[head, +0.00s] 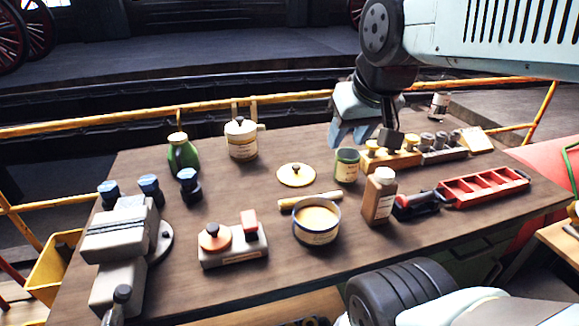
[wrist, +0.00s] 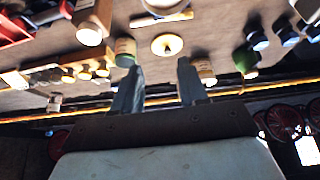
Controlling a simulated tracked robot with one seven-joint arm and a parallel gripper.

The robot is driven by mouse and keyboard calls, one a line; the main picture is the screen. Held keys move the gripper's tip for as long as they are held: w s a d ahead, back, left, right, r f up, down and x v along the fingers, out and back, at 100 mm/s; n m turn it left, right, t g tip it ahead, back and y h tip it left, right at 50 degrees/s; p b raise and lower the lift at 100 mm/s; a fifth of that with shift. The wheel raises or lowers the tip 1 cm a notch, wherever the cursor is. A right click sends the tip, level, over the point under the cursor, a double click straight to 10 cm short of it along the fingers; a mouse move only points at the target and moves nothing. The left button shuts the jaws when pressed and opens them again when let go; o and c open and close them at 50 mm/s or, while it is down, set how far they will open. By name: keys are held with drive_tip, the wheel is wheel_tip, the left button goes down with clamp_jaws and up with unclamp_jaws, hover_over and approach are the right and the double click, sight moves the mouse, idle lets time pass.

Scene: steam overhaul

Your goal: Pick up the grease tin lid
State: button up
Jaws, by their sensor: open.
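The grease tin lid (head: 296,175) is a flat cream-yellow disc with a small dark knob. It lies on the workbench in the head view, behind the open grease tin (head: 317,222), whose pale contents show. In the wrist view the lid (wrist: 167,45) lies beyond the fingertips, roughly between their lines. My gripper (head: 362,138) is open and empty, above the back of the bench and to the right of the lid. Its two fingers also show in the wrist view (wrist: 160,72). It is apart from the lid.
A green-labelled tin (head: 346,164) stands right of the lid, and a white lidded pot (head: 241,139) behind it. A wooden stick (head: 310,200) lies in front. A brown bottle (head: 379,195), red tray (head: 484,188), green jug (head: 183,155) and vise (head: 122,240) stand around. Bare bench lies left of the lid.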

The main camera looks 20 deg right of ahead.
drive_tip(key=shift+o, duration=0.2)
drive_tip(key=shift+o, duration=0.9)
drive_tip(key=shift+a, duration=0.1)
drive_tip(key=shift+o, duration=0.4)
drive_tip(key=shift+w, duration=0.35)
drive_tip(key=n+g, duration=0.4)
drive_tip(key=n, duration=0.1)
hover_over(296, 165)
drive_tip(key=s, duration=0.2)
drive_tip(key=shift+y, duration=0.3)
drive_tip(key=f, duration=1.9)
drive_tip(key=shift+w+f, duration=0.1)
drive_tip(key=shift+w, duration=0.15)
drive_tip(key=shift+w+f, duration=0.2)
drive_tip(key=shift+f, duration=0.65)
drive_tip(key=shift+w+f, duration=0.15)
drive_tip(key=shift+f, duration=0.7)
drive_tip(key=shift+w+f, duration=0.2)
drive_tip(key=shift+f, duration=0.65)
